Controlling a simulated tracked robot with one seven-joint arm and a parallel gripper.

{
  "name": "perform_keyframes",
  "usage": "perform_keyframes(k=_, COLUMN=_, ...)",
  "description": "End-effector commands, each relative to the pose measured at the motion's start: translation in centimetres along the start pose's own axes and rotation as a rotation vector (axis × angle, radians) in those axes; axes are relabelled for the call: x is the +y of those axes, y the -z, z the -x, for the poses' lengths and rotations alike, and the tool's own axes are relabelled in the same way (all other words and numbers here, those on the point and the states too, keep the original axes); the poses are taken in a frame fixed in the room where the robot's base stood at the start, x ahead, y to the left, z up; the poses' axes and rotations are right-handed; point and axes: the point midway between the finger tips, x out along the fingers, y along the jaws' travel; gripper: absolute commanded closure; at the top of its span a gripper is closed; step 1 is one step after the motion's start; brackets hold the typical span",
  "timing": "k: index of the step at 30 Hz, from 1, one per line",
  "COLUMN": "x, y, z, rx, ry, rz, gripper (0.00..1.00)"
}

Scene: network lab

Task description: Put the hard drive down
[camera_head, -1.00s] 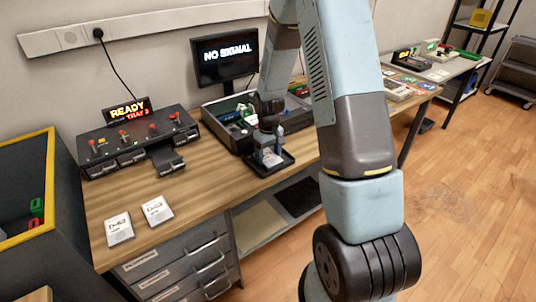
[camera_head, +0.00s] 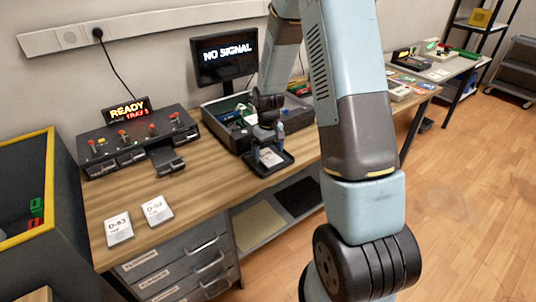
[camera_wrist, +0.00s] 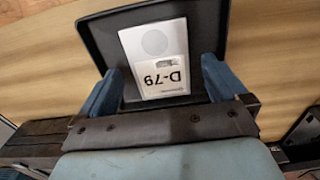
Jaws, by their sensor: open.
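In the head view the drive (camera_head: 270,157) shows in the black tray (camera_head: 286,168) at the front edge of the wooden bench. My gripper (camera_wrist: 160,82) is open, with one blue finger on each side of the drive. A gap shows between the drive and the fingers. In the head view my gripper (camera_head: 267,145) is just above the tray, and part of the drive is hidden behind it.
Two more drives, D-43 (camera_head: 119,229) and D-52 (camera_head: 157,210), lie on the bench at the left. A dock with a READY sign (camera_head: 137,140) stands behind them. A grey open case (camera_head: 215,118) is just behind the tray. Bare bench (camera_head: 215,184) lies left of the tray.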

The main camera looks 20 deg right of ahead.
Motion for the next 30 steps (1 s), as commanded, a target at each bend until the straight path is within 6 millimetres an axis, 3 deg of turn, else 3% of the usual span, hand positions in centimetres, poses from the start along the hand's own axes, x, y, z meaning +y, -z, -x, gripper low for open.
perform_keyframes(k=12, x=0.0, y=0.0, z=7.7, rx=0.003, ry=-0.001, rz=-0.001, gripper=0.01)
perform_keyframes(k=22, x=-0.1, y=-0.1, z=10.8, rx=0.004, ry=-0.002, rz=-0.002, gripper=0.01)
perform_keyframes(k=26, x=-0.3, y=-0.8, z=12.8, rx=0.024, ry=-0.012, rz=-0.013, gripper=0.01)
perform_keyframes(k=30, x=-0.9, y=-2.6, z=16.6, rx=0.069, ry=-0.032, rz=-0.041, gripper=0.01)
